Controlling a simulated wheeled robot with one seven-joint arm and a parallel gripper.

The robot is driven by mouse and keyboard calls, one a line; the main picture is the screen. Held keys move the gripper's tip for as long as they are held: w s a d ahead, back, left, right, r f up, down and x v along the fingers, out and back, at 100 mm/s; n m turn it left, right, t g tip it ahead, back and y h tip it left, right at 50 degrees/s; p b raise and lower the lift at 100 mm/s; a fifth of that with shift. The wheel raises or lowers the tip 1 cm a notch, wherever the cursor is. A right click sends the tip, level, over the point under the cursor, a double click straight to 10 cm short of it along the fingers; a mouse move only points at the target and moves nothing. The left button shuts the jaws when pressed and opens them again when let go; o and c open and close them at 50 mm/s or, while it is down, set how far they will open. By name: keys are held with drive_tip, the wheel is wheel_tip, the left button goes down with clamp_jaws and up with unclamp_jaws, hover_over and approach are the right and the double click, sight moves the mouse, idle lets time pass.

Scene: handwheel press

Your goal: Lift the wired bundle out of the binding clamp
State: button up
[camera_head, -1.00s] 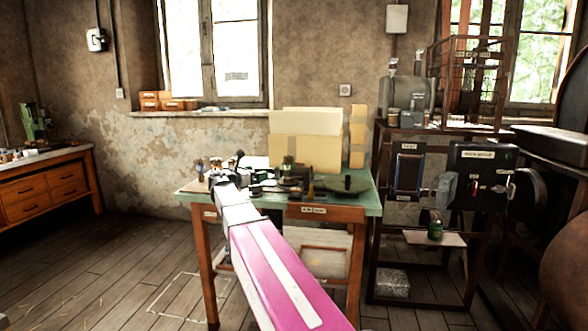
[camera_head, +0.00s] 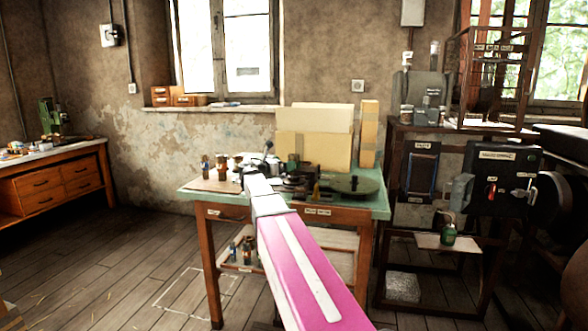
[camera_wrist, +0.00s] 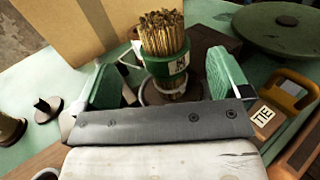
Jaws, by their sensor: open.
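The bundle (camera_wrist: 158,32) is a tight sheaf of thin yellow-brown sticks, standing upright in the wrist view. A green collar (camera_wrist: 158,68) with a small white label, which looks like the binding clamp, surrounds it. Part of the sheaf shows below the collar, above a dark round base. My gripper (camera_wrist: 166,76) is open, with one green-padded finger on each side of the collar. Gaps show between pads and collar, so nothing is gripped. Any wire on the bundle is too small to tell. In the head view my arm hides the gripper and most of the bundle's area.
The green worktable (camera_head: 230,197) carries a round green plate (camera_head: 350,187) at right and cardboard boxes (camera_head: 313,135) behind. In the wrist view a yellow-handled block (camera_wrist: 268,117) lies close right, and small dark spindles (camera_wrist: 47,107) stand left. Dark machines stand right of the table.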

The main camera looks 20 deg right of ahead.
sight(295, 157)
drive_tip(key=x, duration=0.5)
drive_tip(key=shift+s+d, duration=0.1)
drive_tip(key=shift+s, duration=0.1)
drive_tip(key=c, duration=1.1)
drive_tip(key=shift+r, duration=0.1)
